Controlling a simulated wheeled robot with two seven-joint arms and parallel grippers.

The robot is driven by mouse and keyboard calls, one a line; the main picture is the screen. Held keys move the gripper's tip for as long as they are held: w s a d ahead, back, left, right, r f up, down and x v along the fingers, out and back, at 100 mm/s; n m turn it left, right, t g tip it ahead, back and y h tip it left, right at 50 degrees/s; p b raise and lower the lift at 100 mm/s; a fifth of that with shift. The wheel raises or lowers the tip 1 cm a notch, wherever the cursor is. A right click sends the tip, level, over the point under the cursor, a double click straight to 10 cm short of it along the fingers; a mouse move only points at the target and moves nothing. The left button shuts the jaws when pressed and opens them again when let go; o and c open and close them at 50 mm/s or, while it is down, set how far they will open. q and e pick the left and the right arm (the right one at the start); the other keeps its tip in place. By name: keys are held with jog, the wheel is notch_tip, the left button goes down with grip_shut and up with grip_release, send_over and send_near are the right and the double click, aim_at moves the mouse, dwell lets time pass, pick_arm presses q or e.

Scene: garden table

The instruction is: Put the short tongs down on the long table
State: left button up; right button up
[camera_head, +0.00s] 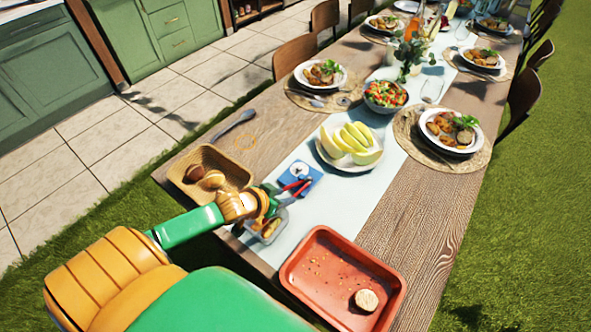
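The short tongs (297,186), with red and dark parts, show at the tips of my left gripper (271,200), above or against a small blue item on the long table (425,235). My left gripper seems shut on their near end; its fingers are small and partly hidden by my wrist. I cannot tell whether the tongs touch the blue item. My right gripper is not in view.
A wicker basket (238,170) with bread, a clear container (278,228) and a red tray (296,277) with a round slice surround the gripper. A melon plate (340,163) stands beyond. Bare wood lies right of the pale runner (335,210).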

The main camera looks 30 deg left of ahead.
pick_arm(q)
jog(key=x, duration=0.4)
jog(key=shift+d+f+b, duration=0.15)
jog(key=shift+d+b, duration=0.15)
jog(key=shift+b, duration=0.05)
jog(key=shift+w+f, duration=0.3)
jog(key=shift+w, duration=0.1)
jog(key=shift+s+r, duration=0.1)
jog(key=shift+s, duration=0.05)
grip_shut()
dwell(0.5)
